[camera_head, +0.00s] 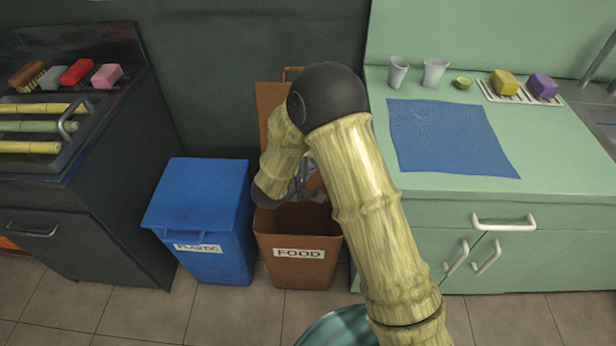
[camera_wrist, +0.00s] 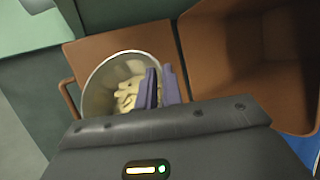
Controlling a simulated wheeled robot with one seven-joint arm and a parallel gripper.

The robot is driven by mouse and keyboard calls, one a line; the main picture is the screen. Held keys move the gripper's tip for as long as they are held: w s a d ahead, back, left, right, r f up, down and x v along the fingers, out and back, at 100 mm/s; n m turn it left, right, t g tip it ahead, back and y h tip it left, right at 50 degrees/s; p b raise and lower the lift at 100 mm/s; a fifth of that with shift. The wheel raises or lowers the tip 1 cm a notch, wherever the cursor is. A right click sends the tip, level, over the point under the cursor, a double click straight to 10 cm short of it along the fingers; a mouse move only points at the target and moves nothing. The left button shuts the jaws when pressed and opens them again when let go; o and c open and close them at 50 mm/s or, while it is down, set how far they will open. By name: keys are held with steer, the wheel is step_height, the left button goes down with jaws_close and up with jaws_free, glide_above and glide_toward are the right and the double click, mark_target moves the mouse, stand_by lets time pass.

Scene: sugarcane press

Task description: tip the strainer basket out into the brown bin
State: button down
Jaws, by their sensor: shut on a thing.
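The strainer basket (camera_wrist: 96,92) is a round, pale metal-looking cup with several pale chunks (camera_wrist: 128,95) inside. My gripper's purple fingers (camera_wrist: 160,88) are shut at its rim in the wrist view. In the head view my gripper (camera_head: 306,190) is over the brown bin (camera_head: 296,262), which is labelled FOOD, and the arm hides most of the basket. The bin's lid (camera_head: 270,105) stands open at the back. In the wrist view the basket overlaps the lid (camera_wrist: 140,42), and the bin's open mouth (camera_wrist: 255,60) is to its right. The chunks are still in the basket.
A closed blue bin (camera_head: 205,215) labelled PLASTIC stands left of the brown bin. A green counter (camera_head: 440,192) is at the right, with a blue cloth (camera_head: 450,138) and two cups (camera_head: 398,72). A dark cabinet (camera_head: 120,200) is at the left.

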steer(key=f+b, duration=0.1)
steer(key=b, duration=0.1)
steer(key=shift+a+m+b, duration=0.1)
steer(key=shift+m+b, duration=0.2)
steer(key=shift+b, duration=0.1)
steer(key=m+t+b, duration=0.1)
steer(key=b, duration=0.6)
steer(key=w+f+m+t+y+b, duration=0.1)
steer(key=b, duration=0.7)
steer(key=shift+a+f+y, duration=0.25)
steer(key=shift+a+y, duration=0.05)
steer(key=shift+a, duration=0.1)
steer(key=m+t+b, duration=0.1)
steer(key=b, duration=0.6)
steer(key=a+f+m+t+b, duration=0.1)
steer(key=b, duration=0.6)
steer(key=shift+w+t+y, duration=0.3)
steer(key=shift+w, duration=0.1)
steer(key=shift+w+a+m+b, duration=0.1)
steer(key=shift+m+b, duration=0.2)
steer(key=shift+b, duration=0.85)
steer(key=shift+r, duration=0.2)
step_height(320, 180, up, 10)
steer(key=p, duration=1)
